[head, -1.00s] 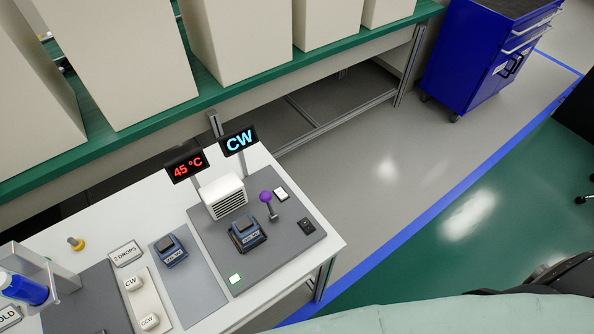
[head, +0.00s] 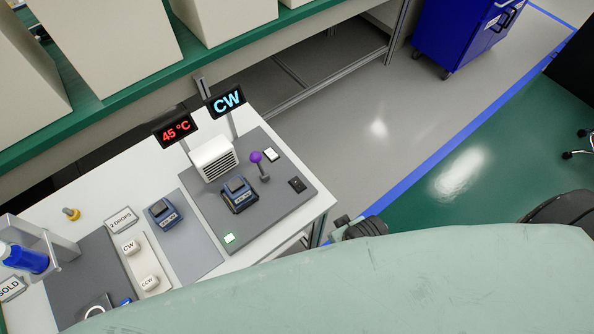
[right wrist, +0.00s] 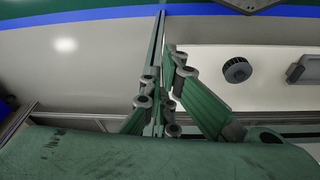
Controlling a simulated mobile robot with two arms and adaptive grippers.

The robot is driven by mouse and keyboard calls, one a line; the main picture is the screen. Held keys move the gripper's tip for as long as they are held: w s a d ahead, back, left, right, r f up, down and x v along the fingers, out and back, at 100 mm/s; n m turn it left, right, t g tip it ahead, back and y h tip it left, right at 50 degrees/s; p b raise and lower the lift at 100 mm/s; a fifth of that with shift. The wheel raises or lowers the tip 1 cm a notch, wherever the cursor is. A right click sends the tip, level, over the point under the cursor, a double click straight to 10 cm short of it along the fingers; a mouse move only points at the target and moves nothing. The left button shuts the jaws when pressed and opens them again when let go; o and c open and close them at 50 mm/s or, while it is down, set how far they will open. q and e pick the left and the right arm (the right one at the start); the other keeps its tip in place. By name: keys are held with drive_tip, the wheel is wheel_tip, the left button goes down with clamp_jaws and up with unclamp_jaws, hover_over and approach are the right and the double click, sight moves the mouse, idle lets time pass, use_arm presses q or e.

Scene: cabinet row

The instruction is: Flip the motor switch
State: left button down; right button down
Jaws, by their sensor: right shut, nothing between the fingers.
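A small dark switch (head: 297,185) sits on the right side of the grey panel (head: 213,218), on the white table. I cannot read which one is the motor switch. My right gripper (right wrist: 165,85) is shut and empty in the right wrist view, near the white table edge. In the head view my green arm covers the bottom, with a dark joint just right of the table's front corner. My left gripper is out of view.
A blue device (head: 239,194) and a white vented box (head: 214,158) share the panel. Displays read 45 °C (head: 176,131) and CW (head: 227,101). CW (head: 130,247) and CCW (head: 150,282) buttons lie left. Floor to the right is open, before a blue cabinet (head: 461,35).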

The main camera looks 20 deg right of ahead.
drive_tip(key=w+a+r+n+t+y, duration=0.1)
drive_tip(key=w+r, duration=0.4)
drive_tip(key=r, duration=0.6)
drive_tip(key=w+a+r+n+t+y, duration=0.1)
drive_tip(key=r+t, duration=0.5)
drive_tip(key=r, duration=0.6)
drive_tip(key=w+a+y, duration=0.1)
drive_tip(key=w+a, duration=0.1)
drive_tip(key=w, duration=0.1)
drive_tip(key=shift+w+r, duration=0.25)
drive_tip(key=shift+w, duration=0.1)
drive_tip(key=shift+w+a, duration=0.1)
drive_tip(key=p, duration=0.2)
hover_over(297, 182)
drive_tip(key=f, duration=0.5)
drive_tip(key=shift+s+f, duration=0.35)
drive_tip(key=shift+s, duration=0.05)
drive_tip(key=f, duration=0.3)
drive_tip(key=shift+w+f, duration=0.15)
drive_tip(key=shift+w, duration=0.2)
drive_tip(key=shift+f, duration=0.6)
